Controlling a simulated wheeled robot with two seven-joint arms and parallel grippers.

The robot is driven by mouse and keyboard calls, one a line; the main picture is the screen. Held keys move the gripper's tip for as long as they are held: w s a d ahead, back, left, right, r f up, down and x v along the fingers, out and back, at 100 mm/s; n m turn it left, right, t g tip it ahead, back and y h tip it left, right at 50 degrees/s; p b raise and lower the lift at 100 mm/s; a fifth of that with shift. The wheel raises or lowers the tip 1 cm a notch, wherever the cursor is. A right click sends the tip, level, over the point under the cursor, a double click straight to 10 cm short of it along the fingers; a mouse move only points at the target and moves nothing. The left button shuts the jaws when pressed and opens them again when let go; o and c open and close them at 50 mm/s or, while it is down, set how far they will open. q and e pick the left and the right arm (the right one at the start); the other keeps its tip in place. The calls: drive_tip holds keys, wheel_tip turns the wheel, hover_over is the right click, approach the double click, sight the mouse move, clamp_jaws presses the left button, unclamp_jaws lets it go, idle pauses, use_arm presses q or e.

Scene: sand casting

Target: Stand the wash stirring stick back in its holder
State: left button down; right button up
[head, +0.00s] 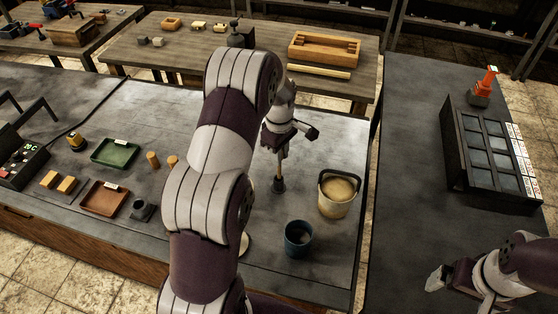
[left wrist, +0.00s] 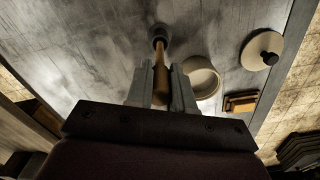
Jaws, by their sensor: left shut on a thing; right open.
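The wash stirring stick (left wrist: 161,70) is a wooden rod. My left gripper (head: 290,138) is shut on it, and the stick points down between the fingers (left wrist: 166,92) in the left wrist view. In the head view, the stick (head: 281,163) stands nearly upright, with its lower end at a small dark holder (head: 278,185) on the bench. The holder (left wrist: 159,33) also shows at the stick's far end in the left wrist view. I cannot tell whether the tip is inside it or just above. My right gripper (head: 436,279) is open and empty over the right-hand bench.
A bucket of tan wash (head: 339,194) stands right of the holder, and a dark blue cup (head: 298,238) stands in front. A green tray (head: 115,152), a brown tray (head: 105,198) and small blocks lie to the left. My left arm hides the bench middle.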

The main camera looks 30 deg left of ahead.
sight(278, 178)
use_arm(q)
drive_tip(key=shift+s+a+f, duration=0.1)
drive_tip(key=shift+a+f, duration=0.1)
drive_tip(key=shift+a, duration=0.05)
wheel_tip(278, 178, down, 4)
drive_tip(key=shift+d+r+p, duration=0.15)
drive_tip(key=shift+p, duration=0.35)
drive_tip(key=shift+f, duration=0.2)
